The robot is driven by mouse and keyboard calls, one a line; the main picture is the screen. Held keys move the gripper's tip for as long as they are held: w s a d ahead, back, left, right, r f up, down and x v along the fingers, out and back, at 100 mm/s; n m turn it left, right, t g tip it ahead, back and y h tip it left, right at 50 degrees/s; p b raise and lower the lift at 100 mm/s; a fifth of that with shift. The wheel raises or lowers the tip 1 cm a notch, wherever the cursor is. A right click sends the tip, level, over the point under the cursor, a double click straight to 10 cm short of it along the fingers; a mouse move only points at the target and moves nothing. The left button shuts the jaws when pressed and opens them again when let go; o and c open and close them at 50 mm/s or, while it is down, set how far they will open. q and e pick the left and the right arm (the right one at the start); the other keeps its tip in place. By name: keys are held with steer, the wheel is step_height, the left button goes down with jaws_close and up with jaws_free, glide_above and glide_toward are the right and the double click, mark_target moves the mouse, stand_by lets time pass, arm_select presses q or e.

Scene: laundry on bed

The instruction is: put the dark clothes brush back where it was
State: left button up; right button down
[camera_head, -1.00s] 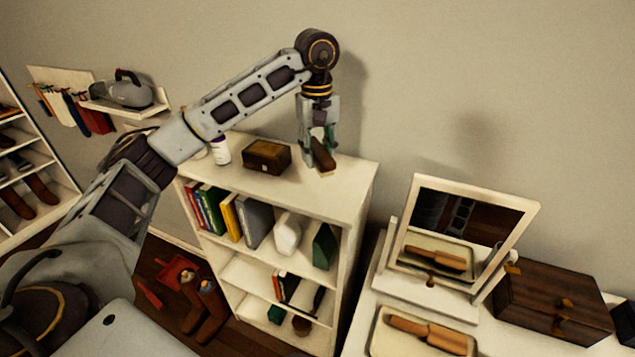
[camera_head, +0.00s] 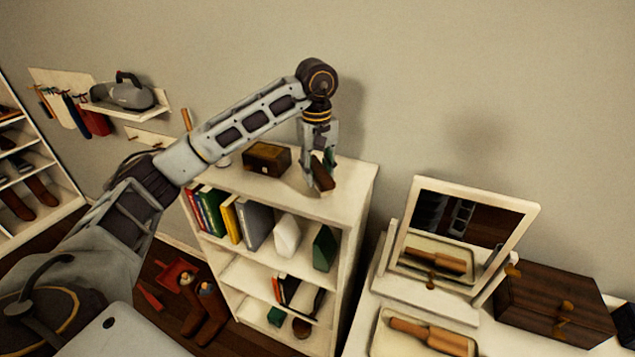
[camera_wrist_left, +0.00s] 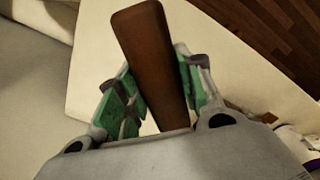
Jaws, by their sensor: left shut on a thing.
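The dark clothes brush (camera_head: 322,178) is held in my left gripper (camera_head: 319,166) at the top of the white bookcase (camera_head: 345,200), near its right end. In the left wrist view the brush (camera_wrist_left: 152,55) shows as a long brown piece between the green finger pads of the gripper (camera_wrist_left: 155,100). Its wide end points away from the wrist, and its near end is hidden by the gripper body. I cannot tell whether the brush touches the bookcase top. My right gripper is not in view.
A brown box (camera_head: 266,159) stands left of the gripper on the bookcase top. To the right are a mirror (camera_head: 455,230), a tray (camera_head: 385,345) with a light wooden brush (camera_head: 428,334), and a dark wooden chest (camera_head: 553,305).

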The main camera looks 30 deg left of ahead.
mark_target(317, 168)
arm_select(q)
steer(key=shift+f+p, duration=0.4)
steer(key=shift+f, duration=1.5)
steer(key=o, duration=1.1)
steer(key=shift+f, duration=0.1)
steer(key=shift+c, duration=0.2)
steer(key=shift+r+b, duration=0.6)
steer(key=shift+r, duration=2.15)
steer(key=shift+a+r+p, duration=0.1)
steer(key=shift+r+p, duration=0.2)
steer(key=shift+r, duration=3.05)
